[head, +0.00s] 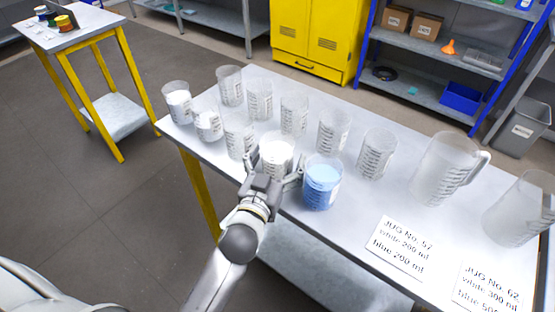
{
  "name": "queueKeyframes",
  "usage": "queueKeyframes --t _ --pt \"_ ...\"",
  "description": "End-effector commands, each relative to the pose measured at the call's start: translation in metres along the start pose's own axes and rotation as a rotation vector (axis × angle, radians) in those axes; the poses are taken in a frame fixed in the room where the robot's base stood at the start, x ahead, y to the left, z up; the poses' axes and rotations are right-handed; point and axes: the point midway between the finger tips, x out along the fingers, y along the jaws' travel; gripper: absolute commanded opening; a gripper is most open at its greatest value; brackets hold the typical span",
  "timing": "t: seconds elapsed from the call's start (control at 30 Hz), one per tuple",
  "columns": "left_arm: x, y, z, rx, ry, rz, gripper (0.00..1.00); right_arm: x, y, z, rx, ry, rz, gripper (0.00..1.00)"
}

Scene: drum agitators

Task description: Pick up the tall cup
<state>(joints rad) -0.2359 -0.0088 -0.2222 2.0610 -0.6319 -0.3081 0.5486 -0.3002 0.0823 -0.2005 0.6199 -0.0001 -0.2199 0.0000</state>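Several clear graduated cups stand on the grey table. One cup with white contents (277,148) stands at the front edge, and my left gripper (274,172) reaches it from the front. Its fingers are spread to either side of this cup, but whether they touch it cannot be told. A cup with blue contents (322,184) stands just to the right of the fingers. Empty cups stand behind, one (334,132) at the middle and one (376,155) further right. Which cup is the tall one is not clear from this view. My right gripper is not in view.
Two more white-filled cups (178,103) (208,122) stand at the table's left end. A big handled jug (443,170) and another (520,210) stand on the right. Label cards (397,246) (486,288) lie in front of them. The cups near the gripper stand close together.

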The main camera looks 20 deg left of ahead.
Motion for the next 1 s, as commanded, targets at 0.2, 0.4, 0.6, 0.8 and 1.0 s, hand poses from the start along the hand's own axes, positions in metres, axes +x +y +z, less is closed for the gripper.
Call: queueKeyframes --t 0.2,0.4,0.6,0.8,1.0 --pt "-0.0002 0.0000 -0.0001 0.000 0.000 0.000 0.61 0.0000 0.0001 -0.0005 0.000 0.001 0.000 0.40" --pt "-0.0003 0.0001 -0.0001 0.000 0.000 0.000 0.35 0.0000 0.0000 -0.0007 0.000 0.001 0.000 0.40" --pt "-0.0002 0.0002 -0.0016 0.000 0.004 0.001 0.28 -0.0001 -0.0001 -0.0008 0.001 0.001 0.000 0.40" --pt "-0.0002 0.0002 -0.0028 0.000 0.004 0.001 0.28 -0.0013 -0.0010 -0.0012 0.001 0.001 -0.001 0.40" --pt "-0.0002 0.0002 -0.0083 0.000 0.004 0.001 0.28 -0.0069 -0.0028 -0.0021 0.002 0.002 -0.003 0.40"
